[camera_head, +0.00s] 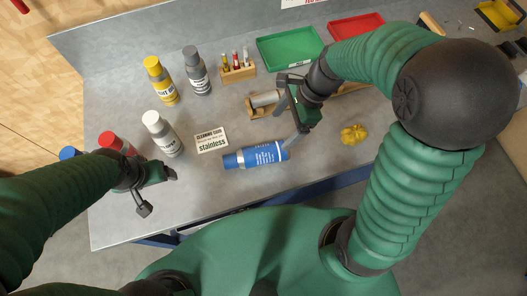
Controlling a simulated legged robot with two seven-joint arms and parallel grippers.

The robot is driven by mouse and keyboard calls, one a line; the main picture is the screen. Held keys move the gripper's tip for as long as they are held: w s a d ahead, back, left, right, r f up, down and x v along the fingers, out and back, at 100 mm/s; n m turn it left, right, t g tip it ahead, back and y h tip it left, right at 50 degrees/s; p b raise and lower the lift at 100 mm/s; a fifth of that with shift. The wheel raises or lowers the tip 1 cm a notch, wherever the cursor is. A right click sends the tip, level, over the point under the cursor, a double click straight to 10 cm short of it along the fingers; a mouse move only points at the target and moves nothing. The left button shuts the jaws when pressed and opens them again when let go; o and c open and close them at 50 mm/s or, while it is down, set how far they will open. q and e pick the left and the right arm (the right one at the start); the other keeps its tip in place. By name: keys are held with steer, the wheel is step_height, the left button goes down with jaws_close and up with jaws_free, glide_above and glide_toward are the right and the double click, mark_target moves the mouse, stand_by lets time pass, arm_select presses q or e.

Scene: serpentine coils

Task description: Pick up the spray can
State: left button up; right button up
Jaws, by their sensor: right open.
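Several spray cans are on the grey bench. A blue can (258,154) lies on its side near the middle. A white-capped can (161,134), a yellow can (160,80) and a grey can (196,71) stand upright to its left. A red-capped can (117,143) and a blue-capped can (70,153) are partly hidden by my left arm. A card (212,140) reading "stainless" lies by the blue can. My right gripper (290,119) is open and empty, one finger close to the blue can's right end; contact is unclear. My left gripper (157,191) looks open and empty at the left.
A wooden holder (238,74) with small bottles, a green tray (291,48) and a red tray (356,27) stand behind. A wooden stand with a metal cylinder (265,99) is beside my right gripper. A yellow lump (354,134) lies to the right. A yellow bin (499,15) is far right.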

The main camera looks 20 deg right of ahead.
mark_target(268, 149)
steer(key=x, duration=0.7)
steer(key=shift+s+a+f+b, duration=0.2)
steer(key=shift+a+b, duration=0.1)
steer(key=shift+b, duration=0.1)
step_height(268, 149, down, 3)
steer(key=shift+w+r, duration=0.1)
steer(key=x, duration=0.2)
steer(key=b+x, duration=0.1)
steer(key=x, duration=0.1)
steer(key=shift+s, duration=0.4)
steer(key=shift+w+a, duration=0.15)
steer(key=shift+a, duration=0.3)
steer(key=shift+c, duration=0.3)
steer(key=shift+a, duration=0.1)
steer(key=shift+c, duration=1.1)
steer(key=shift+d, duration=0.45)
steer(key=c, duration=1.4)
arm_select(q)
steer(key=shift+a+f, duration=0.15)
steer(key=shift+f, duration=0.8)
arm_select(e)
steer(key=shift+a, duration=0.2)
jaws_close()
